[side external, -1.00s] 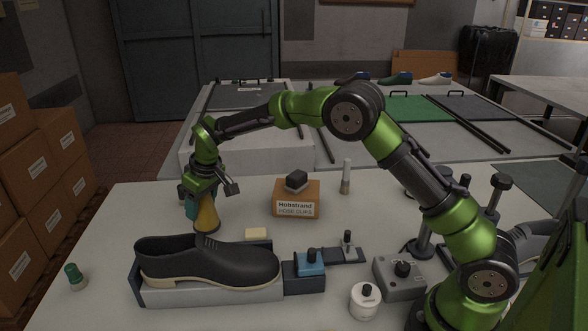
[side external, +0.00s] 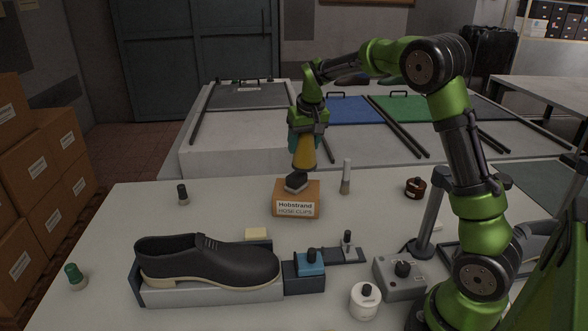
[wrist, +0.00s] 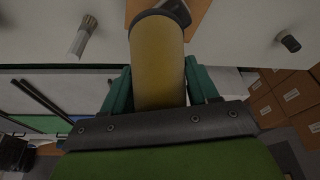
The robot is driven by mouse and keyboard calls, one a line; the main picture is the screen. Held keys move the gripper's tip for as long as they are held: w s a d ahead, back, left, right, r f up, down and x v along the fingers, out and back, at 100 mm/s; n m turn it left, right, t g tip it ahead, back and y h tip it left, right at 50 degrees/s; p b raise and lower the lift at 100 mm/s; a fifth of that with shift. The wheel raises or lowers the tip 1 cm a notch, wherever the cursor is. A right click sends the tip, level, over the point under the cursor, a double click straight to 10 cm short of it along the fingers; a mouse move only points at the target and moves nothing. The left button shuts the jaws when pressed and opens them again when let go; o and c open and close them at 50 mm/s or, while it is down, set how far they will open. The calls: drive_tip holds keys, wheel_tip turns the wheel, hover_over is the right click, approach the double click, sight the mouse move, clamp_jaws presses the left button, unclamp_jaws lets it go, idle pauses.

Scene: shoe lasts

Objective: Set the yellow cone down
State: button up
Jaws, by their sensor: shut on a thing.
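The yellow cone (side external: 304,156) is held by my gripper (side external: 306,145), narrow end up and wide, dark-rimmed end down. In the side view the cone is over the orange Hobstrand box (side external: 297,198), close to the dark block (side external: 296,183) on the box's top. I cannot tell whether the cone touches the block. In the wrist view the cone (wrist: 158,62) lies between the teal fingers of my gripper (wrist: 159,82). The orange box (wrist: 199,12) and dark block (wrist: 177,11) show partly hidden behind its far end.
A white-handled brush-like tool (side external: 346,178) stands just right of the box. The black shoe (side external: 207,261) lies on its stand in front. A small dark-topped bottle (side external: 183,195) stands at left, with open white table (side external: 230,205) between it and the box.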

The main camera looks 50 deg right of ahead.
drive_tip(key=s+d+f+m+g+h, duration=0.1)
drive_tip(key=s+d+f+m+g, duration=0.1)
drive_tip(key=s+d+m, duration=0.6)
drive_tip(key=s+d+f+m+g+h, duration=0.1)
drive_tip(key=s+d+f+m, duration=0.25)
drive_tip(key=s, duration=0.85)
drive_tip(key=shift+m, duration=0.25)
wheel_tip(320, 180, down, 8)
drive_tip(key=shift+d+f, duration=0.1)
drive_tip(key=shift+f, duration=0.1)
drive_tip(key=shift+s, duration=0.1)
drive_tip(key=o, duration=1.2)
drive_tip(key=shift+f, duration=0.15)
